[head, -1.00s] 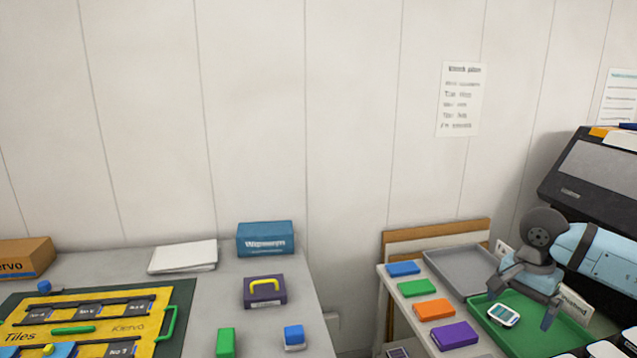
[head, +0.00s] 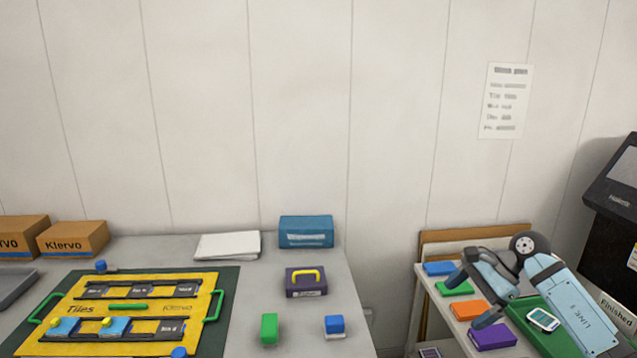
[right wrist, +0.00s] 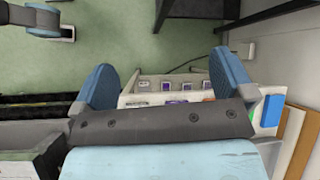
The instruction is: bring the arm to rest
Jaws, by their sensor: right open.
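My right gripper (head: 466,302) is open in the head view, its fingers reaching left over the row of coloured blocks on the right-hand stand. The fingers partly cover the green block (head: 456,289), and I see nothing held between them. In the right wrist view, the two blue finger pads of the right gripper (right wrist: 166,82) stand wide apart, with the pale stand front beyond them. My left gripper is in neither view.
A green tray (head: 522,309) holding a white device (head: 543,319) lies beside the right arm. Blue (head: 438,268), orange (head: 468,310) and purple (head: 492,337) blocks are near the gripper. The left table bears a yellow Tiles board (head: 105,344) and a purple case (head: 306,283). A gap separates the tables.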

